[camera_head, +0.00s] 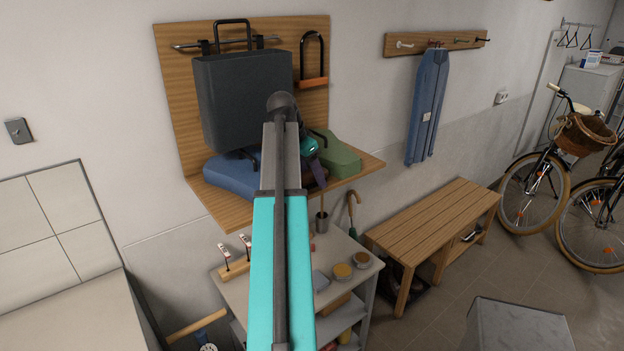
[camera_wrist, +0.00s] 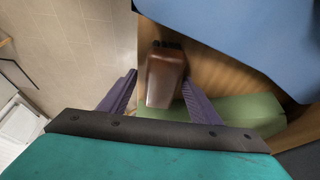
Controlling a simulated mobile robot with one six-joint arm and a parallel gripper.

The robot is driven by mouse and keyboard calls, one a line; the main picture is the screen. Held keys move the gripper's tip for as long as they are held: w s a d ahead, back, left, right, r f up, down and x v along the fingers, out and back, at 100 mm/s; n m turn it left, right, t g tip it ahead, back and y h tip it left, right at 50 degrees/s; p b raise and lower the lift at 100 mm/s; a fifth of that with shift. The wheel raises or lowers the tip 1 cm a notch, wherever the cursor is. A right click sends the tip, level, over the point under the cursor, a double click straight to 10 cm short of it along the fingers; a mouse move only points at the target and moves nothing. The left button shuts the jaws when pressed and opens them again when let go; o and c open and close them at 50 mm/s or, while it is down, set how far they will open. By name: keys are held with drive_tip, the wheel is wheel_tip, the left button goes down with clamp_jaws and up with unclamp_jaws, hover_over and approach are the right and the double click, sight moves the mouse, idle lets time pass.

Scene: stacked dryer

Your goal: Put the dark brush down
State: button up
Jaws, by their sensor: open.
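The dark brush (camera_wrist: 166,74) is a brown block with dark bristles at its far end. In the wrist view it lies over the wooden shelf, between the two purple fingers of my gripper (camera_wrist: 156,76). The fingers are spread, with a gap on the left of the brush; I cannot tell whether the right finger touches it. In the head view my gripper (camera_head: 316,160) is at the wall shelf (camera_head: 350,177), largely behind my own arm, and the brush is mostly hidden there.
A blue case (camera_head: 232,175) and a green case (camera_head: 337,155) lie on the shelf beside my gripper. A dark case (camera_head: 244,98) hangs on the backboard, near my arm. Below stands a workbench (camera_head: 352,291) with cans and tools. A wooden bench (camera_head: 438,225) is to the right.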

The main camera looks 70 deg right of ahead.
sight(312, 175)
drive_tip(key=shift+f, duration=0.15)
drive_tip(key=c, duration=1.3)
drive_tip(key=shift+o, duration=0.2)
drive_tip(key=shift+r, duration=0.3)
drive_tip(key=shift+r+b, duration=1)
drive_tip(key=shift+r, duration=0.65)
drive_tip(key=shift+s+a, duration=0.25)
drive_tip(key=shift+a, duration=0.5)
drive_tip(key=s+a+r+b, duration=0.1)
drive_tip(key=s+a+b, duration=0.3)
drive_tip(key=a, duration=0.9)
drive_tip(key=shift+s+a+r, duration=0.2)
drive_tip(key=shift+s+a, duration=0.1)
drive_tip(key=shift+s, duration=0.05)
